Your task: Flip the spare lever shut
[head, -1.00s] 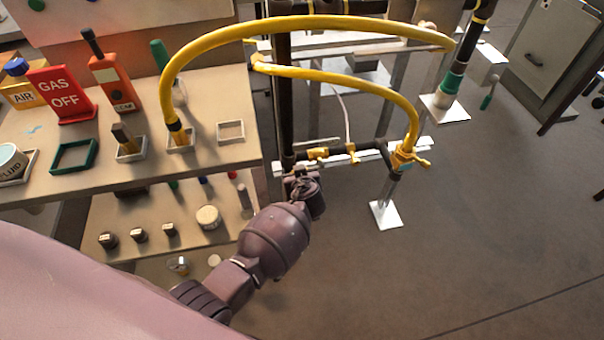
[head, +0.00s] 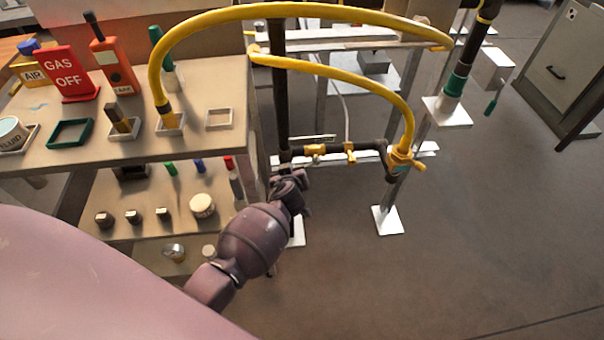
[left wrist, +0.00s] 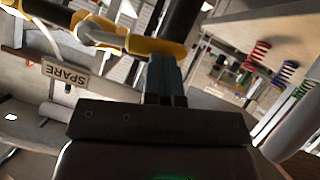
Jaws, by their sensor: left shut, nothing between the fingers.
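A yellow valve (head: 315,150) sits on the dark pipe near the left upright, and a second yellow valve (head: 350,153) sits to its right. In the left wrist view a yellow fitting with a pale rod (left wrist: 100,30) crosses the top, and a tag reading SPARE (left wrist: 65,72) hangs at the left. My left gripper (head: 300,176) is shut and empty, just below the left valve. In the left wrist view its dark fingertips (left wrist: 163,62) overlap the yellow part; I cannot tell whether they touch. The lever's exact angle is unclear. My right gripper is not in view.
A yellow hose (head: 385,82) arches over the pipe. The bench (head: 60,178) with tools and the GAS OFF sign (head: 68,75) stands at the left. A dark upright pipe (head: 280,95) rises close to my gripper. The floor at the right is open.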

